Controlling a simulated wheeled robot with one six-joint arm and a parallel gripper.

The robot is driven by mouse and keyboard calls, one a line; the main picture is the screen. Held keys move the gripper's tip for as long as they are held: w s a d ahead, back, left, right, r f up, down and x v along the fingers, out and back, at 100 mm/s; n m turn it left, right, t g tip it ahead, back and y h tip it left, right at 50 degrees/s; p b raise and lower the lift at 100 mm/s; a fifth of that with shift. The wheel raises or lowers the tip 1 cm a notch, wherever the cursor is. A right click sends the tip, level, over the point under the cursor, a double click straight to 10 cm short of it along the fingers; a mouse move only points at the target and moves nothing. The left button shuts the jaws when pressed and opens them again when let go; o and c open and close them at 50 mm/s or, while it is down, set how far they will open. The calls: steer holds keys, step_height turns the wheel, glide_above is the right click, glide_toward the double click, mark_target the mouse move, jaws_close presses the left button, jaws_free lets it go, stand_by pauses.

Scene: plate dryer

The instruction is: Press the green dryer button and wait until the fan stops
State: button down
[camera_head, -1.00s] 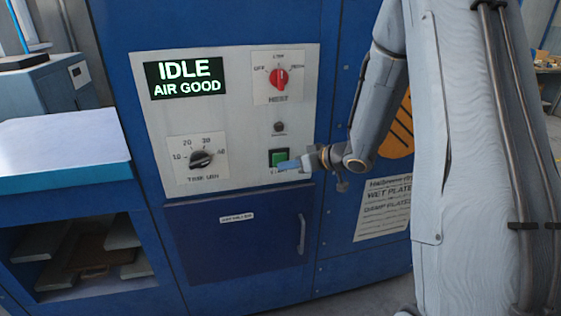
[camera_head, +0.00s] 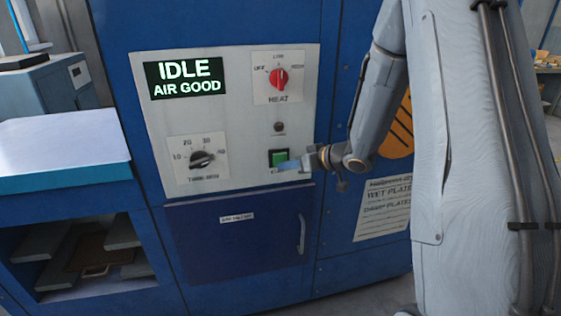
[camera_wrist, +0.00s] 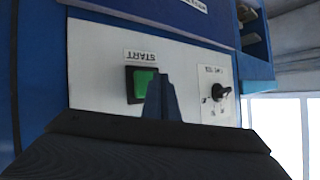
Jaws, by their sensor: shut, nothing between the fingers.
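The green dryer button (camera_head: 279,156) sits in a black frame at the lower right of the pale control panel (camera_head: 235,120). It also shows in the wrist view (camera_wrist: 144,82), beside an upside-down START label. My gripper (camera_head: 285,166) is shut and empty, its tip at the lower edge of the button in the head view. In the wrist view the shut fingers (camera_wrist: 161,98) overlap the button's right side; I cannot tell whether they touch it. The display (camera_head: 186,78) reads IDLE and AIR GOOD. No fan is in view.
A red heat knob (camera_head: 279,79) and a small dark round fitting (camera_head: 279,127) are above the button. A black time knob (camera_head: 202,159) is to the left. A blue door (camera_head: 240,235) with a handle lies below the panel, and a pale-topped bench (camera_head: 62,150) stands at left.

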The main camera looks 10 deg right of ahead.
steer(key=shift+w, duration=0.1)
steer(key=shift+w+p, duration=0.3)
steer(key=shift+p, duration=0.05)
steer(key=shift+w, duration=0.5)
stand_by(0.7)
steer(key=shift+s, duration=0.15)
steer(key=shift+s+p, duration=0.6)
steer(key=shift+s, duration=0.15)
steer(key=shift+s, duration=0.1)
steer(key=shift+s+p, duration=0.9)
steer(key=shift+s, duration=1.5)
